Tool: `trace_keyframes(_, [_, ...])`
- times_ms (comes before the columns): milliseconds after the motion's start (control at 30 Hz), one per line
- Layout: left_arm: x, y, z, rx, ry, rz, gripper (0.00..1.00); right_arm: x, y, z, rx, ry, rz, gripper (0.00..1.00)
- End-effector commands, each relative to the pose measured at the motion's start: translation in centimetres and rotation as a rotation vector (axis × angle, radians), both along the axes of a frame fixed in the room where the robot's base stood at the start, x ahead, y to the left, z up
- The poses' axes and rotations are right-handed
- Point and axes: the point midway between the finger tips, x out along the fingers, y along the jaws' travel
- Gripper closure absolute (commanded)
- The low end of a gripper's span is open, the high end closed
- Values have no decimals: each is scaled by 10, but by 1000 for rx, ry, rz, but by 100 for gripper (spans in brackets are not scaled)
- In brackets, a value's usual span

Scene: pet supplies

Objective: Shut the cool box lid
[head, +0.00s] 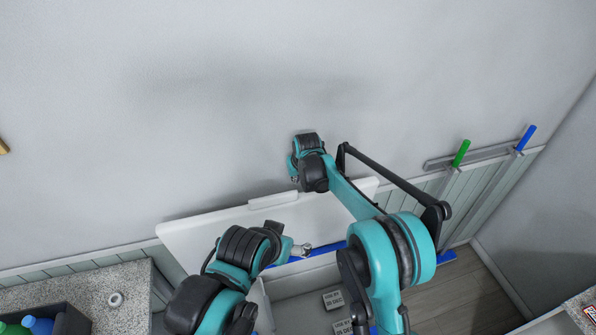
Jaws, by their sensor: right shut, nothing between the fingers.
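The cool box (305,286) is at the bottom centre, with a grey inside and a blue edge. Its white lid (215,235) stands raised, tilted back toward the wall, so the box is open. A pale handle strip (273,200) is on the lid's top edge. My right arm reaches over the box to the lid's top edge. My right gripper (294,179) is shut and empty at or just behind that edge, partly hidden; contact cannot be told. My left gripper (304,249) is small and low in front of the lid's inner face; its finger state is unclear.
White labelled packs (333,299) lie in the box. A speckled counter (75,280) at the left holds a dark bin (72,322) of bottles and a small ring (115,299). A rail with green and blue handles (462,152) is on the right wall. Wooden floor (470,290) is free at right.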

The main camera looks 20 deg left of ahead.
Motion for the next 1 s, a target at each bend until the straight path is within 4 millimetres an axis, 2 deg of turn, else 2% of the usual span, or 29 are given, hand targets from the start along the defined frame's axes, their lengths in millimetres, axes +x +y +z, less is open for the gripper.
trace_keyframes(100, [0, 0, 6, 0, 0, 0, 20, -15, -12, 3, -1, 1, 0, 100])
trace_keyframes(233, [0, 0, 8, 0, 0, 0, 20, -24, -19, 2, -1, 1, 0, 100])
trace_keyframes(767, [0, 0, 7, 0, 0, 0, 20, -29, -23, 0, 3, -3, -1, 100])
trace_keyframes(1000, [0, 0, -7, 0, 0, 0, 20, -45, -34, -3, 35, -46, -1, 100])
